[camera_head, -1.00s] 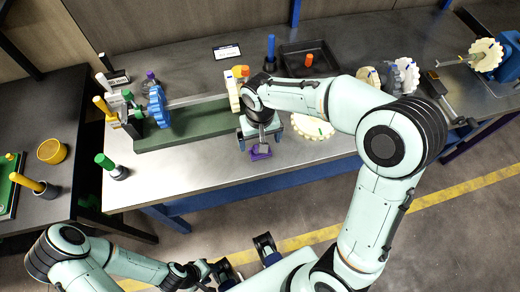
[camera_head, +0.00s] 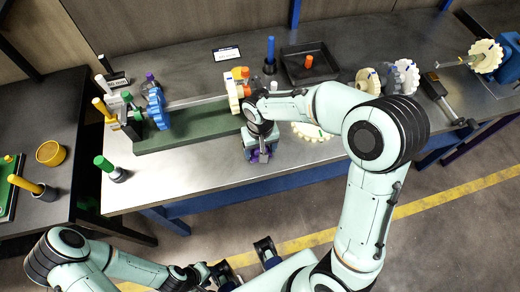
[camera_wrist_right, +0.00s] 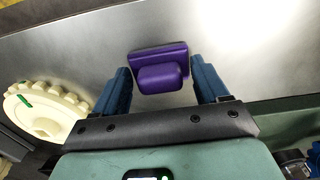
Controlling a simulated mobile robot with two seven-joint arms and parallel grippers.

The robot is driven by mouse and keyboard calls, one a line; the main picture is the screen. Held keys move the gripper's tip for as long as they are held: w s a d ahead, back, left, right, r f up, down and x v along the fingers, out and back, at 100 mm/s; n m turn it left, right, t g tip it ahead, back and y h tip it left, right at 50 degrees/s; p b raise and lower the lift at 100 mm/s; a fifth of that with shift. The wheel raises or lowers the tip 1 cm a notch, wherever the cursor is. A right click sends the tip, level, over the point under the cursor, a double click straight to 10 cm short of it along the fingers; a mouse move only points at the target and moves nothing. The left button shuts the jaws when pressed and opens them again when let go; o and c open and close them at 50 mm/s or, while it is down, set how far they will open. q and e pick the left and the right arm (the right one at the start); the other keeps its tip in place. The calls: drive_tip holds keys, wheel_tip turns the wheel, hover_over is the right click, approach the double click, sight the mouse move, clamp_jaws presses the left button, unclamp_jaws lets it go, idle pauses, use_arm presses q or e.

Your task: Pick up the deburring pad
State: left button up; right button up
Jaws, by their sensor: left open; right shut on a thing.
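The deburring pad, a small purple block with a raised grip, shows in the right wrist view (camera_wrist_right: 158,62) between the blue fingers of my right gripper (camera_wrist_right: 163,80). In the head view, the pad (camera_head: 262,157) is mostly hidden under my right gripper (camera_head: 257,150), at the table's front edge. My right gripper is shut on the pad, low over the metal tabletop; I cannot tell whether the pad still touches the table. My left gripper (camera_head: 246,263) is open and empty, low in front of the table.
A green fixture (camera_head: 185,130) with a blue gear (camera_head: 158,108) lies left of my right gripper. A cream gear (camera_head: 310,131) lies to its right. A black tray (camera_head: 290,70) and a blue-handled tool (camera_head: 270,52) stand behind.

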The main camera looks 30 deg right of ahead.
drive_tip(key=shift+r, duration=0.1)
use_arm(q)
drive_tip(key=r+p, duration=0.1)
drive_tip(key=w+r+p, duration=0.1)
drive_tip(key=r+p, duration=0.1)
drive_tip(key=shift+w, duration=0.15)
use_arm(e)
wheel_tip(320, 180, up, 20)
drive_tip(key=o, duration=0.4)
drive_tip(key=shift+c, duration=1.4)
use_arm(q)
drive_tip(key=shift+r, duration=0.1)
